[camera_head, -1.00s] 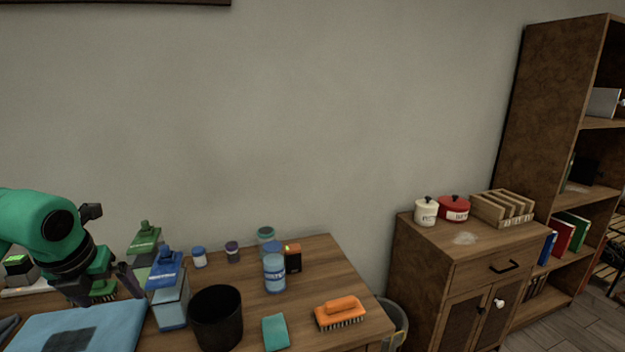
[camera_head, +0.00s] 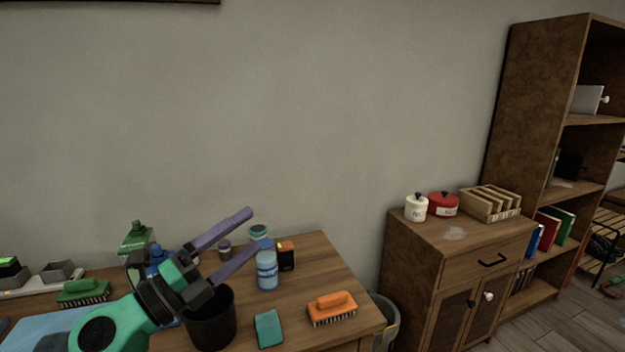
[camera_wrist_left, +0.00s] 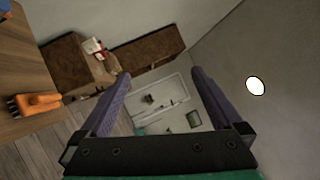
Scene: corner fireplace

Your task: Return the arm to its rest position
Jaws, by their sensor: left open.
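My left gripper (camera_head: 243,237) comes in from the lower left in the head view, with its two purple fingers spread wide and nothing between them. It is raised above the wooden table (camera_head: 318,268) and hides part of the blue spray bottle (camera_head: 158,258) and the black cup (camera_head: 212,328). In the left wrist view the same open fingers (camera_wrist_left: 160,82) frame the distant floor and furniture. My right gripper is in neither view.
On the table stand a blue-white bottle (camera_head: 267,270), an orange brush (camera_head: 331,308), a teal sponge (camera_head: 269,328) and a green brush (camera_head: 83,291). A wooden cabinet (camera_head: 440,262) and a bookshelf (camera_head: 527,110) stand to the right. The space above the table's right side is clear.

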